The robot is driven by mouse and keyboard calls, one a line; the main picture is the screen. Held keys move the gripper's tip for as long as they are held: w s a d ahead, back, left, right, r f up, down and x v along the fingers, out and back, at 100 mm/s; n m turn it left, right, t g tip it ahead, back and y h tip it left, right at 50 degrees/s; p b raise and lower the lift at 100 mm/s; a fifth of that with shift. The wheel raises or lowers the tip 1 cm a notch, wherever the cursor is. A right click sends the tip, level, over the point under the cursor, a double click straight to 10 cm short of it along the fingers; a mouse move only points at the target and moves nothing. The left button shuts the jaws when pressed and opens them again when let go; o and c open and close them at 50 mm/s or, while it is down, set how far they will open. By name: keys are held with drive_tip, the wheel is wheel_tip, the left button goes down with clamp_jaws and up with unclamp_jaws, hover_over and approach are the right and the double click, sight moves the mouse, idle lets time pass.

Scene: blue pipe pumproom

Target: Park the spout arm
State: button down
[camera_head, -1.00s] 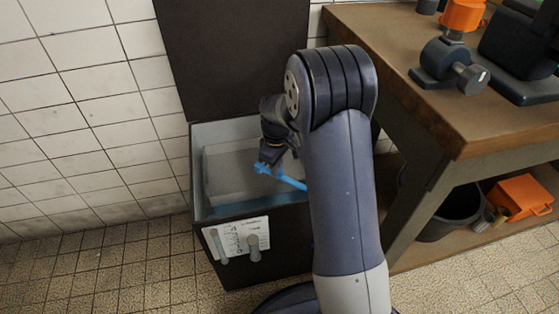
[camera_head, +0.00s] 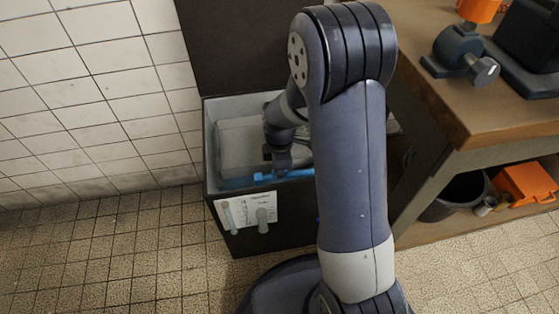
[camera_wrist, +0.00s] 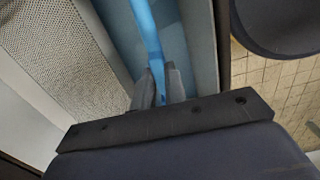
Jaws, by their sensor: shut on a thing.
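The spout arm, a slim blue bar (camera_head: 300,173), lies nearly level inside the front part of an open dark box (camera_head: 285,236) in the head view. My gripper (camera_head: 279,168) is shut on the bar, reaching down into the box. In the wrist view, the two grey fingertips (camera_wrist: 159,86) stand on either side of the blue bar (camera_wrist: 147,28), which runs away between pale walls. My arm hides the bar's right end and the box's right part in the head view. I cannot tell whether the bar touches the box.
A light grey block (camera_head: 236,147) fills much of the box behind the bar. The raised dark lid (camera_head: 235,45) stands against the tiled wall. A workbench (camera_head: 490,115) is at the right, with a black bucket (camera_head: 455,200) and orange box (camera_head: 525,184) below.

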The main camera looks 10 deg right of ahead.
drive_tip(key=shift+s+n, duration=0.3)
drive_tip(key=shift+s, duration=0.05)
drive_tip(key=c, duration=1.4)
unclamp_jaws()
drive_tip(key=shift+c, duration=0.2)
wheel_tip(320, 180, up, 11)
drive_tip(key=p, duration=0.3)
drive_tip(key=shift+p, duration=0.4)
drive_tip(key=shift+f, duration=0.15)
wheel_tip(320, 180, down, 11)
drive_tip(key=b, duration=0.4)
drive_tip(key=shift+w, duration=0.35)
drive_tip(key=shift+r, duration=0.2)
